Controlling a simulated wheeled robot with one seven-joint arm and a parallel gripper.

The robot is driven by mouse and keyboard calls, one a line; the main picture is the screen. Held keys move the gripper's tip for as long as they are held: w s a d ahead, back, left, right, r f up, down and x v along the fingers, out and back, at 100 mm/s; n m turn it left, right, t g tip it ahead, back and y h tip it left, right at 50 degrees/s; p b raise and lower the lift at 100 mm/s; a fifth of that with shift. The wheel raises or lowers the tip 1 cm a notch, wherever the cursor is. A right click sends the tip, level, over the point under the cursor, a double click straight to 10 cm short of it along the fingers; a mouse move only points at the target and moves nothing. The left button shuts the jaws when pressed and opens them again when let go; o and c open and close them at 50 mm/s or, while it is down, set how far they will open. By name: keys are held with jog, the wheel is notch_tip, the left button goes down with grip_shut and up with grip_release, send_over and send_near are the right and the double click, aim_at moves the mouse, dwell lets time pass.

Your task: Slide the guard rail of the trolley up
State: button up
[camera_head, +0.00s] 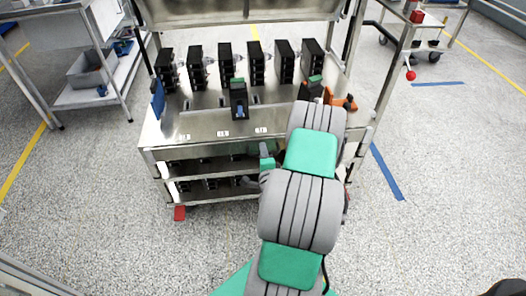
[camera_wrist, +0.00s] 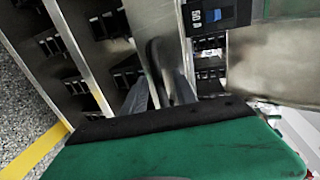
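The trolley (camera_head: 212,126) is a steel cart with breakers on its top. A metal panel with a lower bar (camera_head: 245,24) spans its upright posts at the top of the head view; it looks like the guard rail, but I cannot be sure. My gripper (camera_head: 249,181) is low at the trolley's front, below the top's front edge, partly hidden by my arm. In the wrist view my gripper's two grey fingers (camera_wrist: 160,92) stand apart, with a metal edge and a dark curved shape between and beyond them. Whether they touch the trolley I cannot tell.
A row of black breakers (camera_head: 226,67) stands on the trolley top, with one nearer breaker (camera_head: 239,99) and orange tools (camera_head: 345,102) at the right. Lower shelves (camera_head: 212,168) hold more dark parts. A side table (camera_head: 90,95) stands left. Speckled floor lies open around.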

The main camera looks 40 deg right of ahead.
grip_shut()
dwell(0.3)
dwell(1.1)
